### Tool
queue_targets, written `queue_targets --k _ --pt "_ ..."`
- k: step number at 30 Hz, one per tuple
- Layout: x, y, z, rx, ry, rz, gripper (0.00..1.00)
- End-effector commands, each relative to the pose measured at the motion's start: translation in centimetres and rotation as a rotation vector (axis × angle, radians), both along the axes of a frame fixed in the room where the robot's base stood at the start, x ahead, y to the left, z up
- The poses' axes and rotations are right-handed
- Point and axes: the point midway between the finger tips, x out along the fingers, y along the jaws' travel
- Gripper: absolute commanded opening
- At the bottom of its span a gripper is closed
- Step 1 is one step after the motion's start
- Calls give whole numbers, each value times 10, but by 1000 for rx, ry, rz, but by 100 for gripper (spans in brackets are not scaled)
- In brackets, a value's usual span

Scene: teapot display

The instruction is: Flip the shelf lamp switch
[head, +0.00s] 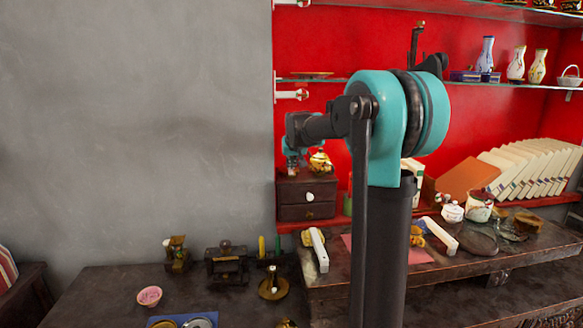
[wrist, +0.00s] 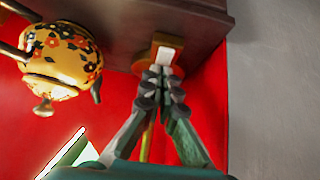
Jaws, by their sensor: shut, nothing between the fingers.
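The likely lamp switch is a small white rocker (wrist: 166,55) on a brass-orange plate, on dark wood at the top centre of the wrist view. My gripper (wrist: 161,72) is shut and empty. Its fingertips are right at the switch's lower edge and overlap it in the picture; I cannot tell whether they touch. In the head view my gripper (head: 291,168) is small, by the left side of a dark drawer box. The switch is not discernible in that view. I cannot make out the lamp itself.
A floral yellow teapot (wrist: 62,55) appears upside down in the wrist view, left of the fingers. In the head view the teapot (head: 320,163) sits on the drawer box (head: 307,196), close to my gripper. Glass shelves with vases (head: 516,66) are at right.

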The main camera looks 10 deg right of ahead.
Motion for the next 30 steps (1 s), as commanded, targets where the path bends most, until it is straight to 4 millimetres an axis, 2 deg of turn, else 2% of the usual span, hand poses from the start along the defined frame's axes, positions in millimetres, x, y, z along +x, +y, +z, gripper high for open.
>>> queue_targets --k 11,14,18,24,30 --pt "0 0 6 0 0 0 0" --pt "1 -1 18 0 0 0 0" --pt "-1 -2 44 0 0 0 0" --pt "-37 -2 67 0 0 0 0" --pt "-64 -2 87 0 0 0 0"
